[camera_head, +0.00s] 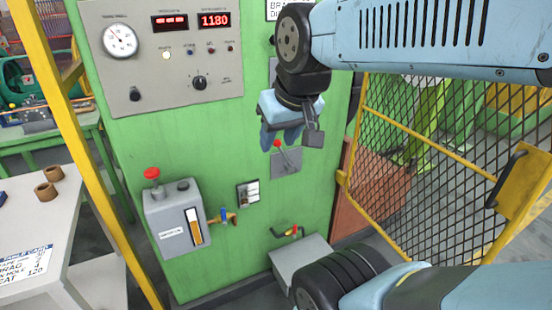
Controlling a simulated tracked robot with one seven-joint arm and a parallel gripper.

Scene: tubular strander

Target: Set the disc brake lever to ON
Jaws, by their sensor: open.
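A lever with a red knob (277,143) stands on a grey plate (288,168) on the green panel; I take it for the disc brake lever. Its thin handle leans up and to the left from the plate. My gripper (279,145) is open and points down, in front of the panel. Its blue fingertips appear at either side of the red knob. Whether they touch it or are only in front of it cannot be told. ON and OFF marks are not readable.
A gauge panel (215,95) with red displays is at upper left. A yellow mesh guard (425,140) stands right. A white table (85,235) is at left.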

